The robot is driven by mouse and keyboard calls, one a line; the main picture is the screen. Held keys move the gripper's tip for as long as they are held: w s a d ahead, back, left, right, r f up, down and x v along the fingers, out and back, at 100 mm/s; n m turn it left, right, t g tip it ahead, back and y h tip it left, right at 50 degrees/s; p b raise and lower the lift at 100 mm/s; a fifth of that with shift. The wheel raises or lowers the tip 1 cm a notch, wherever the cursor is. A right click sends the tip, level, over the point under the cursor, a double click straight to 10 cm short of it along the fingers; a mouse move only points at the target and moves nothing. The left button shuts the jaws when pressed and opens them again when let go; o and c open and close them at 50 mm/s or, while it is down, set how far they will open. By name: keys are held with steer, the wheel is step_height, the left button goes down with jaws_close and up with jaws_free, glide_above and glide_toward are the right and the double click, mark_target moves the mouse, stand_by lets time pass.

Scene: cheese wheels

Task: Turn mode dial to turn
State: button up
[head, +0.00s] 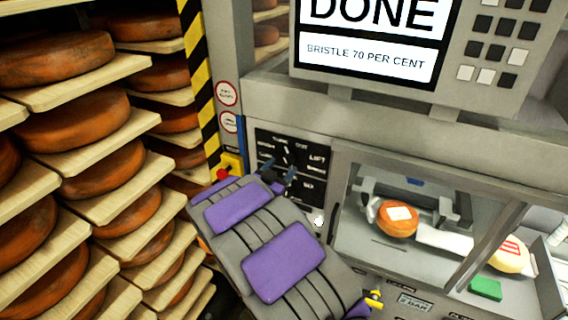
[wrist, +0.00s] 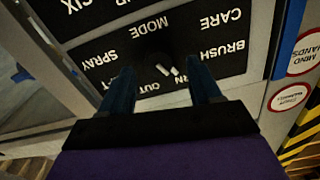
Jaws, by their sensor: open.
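The mode dial (wrist: 163,68) is a dark knob on a black panel (wrist: 95,68).
A screen (head: 370,40) reads DONE and BRISTLE 70 PER CENT. A red button (head: 222,174) on a yellow box is close left of my gripper. Shelves of cheese wheels (head: 90,116) fill the left. A windowed chamber on the right holds an orange wheel (head: 397,219).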

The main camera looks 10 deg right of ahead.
mark_target(288, 160)
steer(key=shift+x, duration=1.4)
steer(key=c, duration=1)
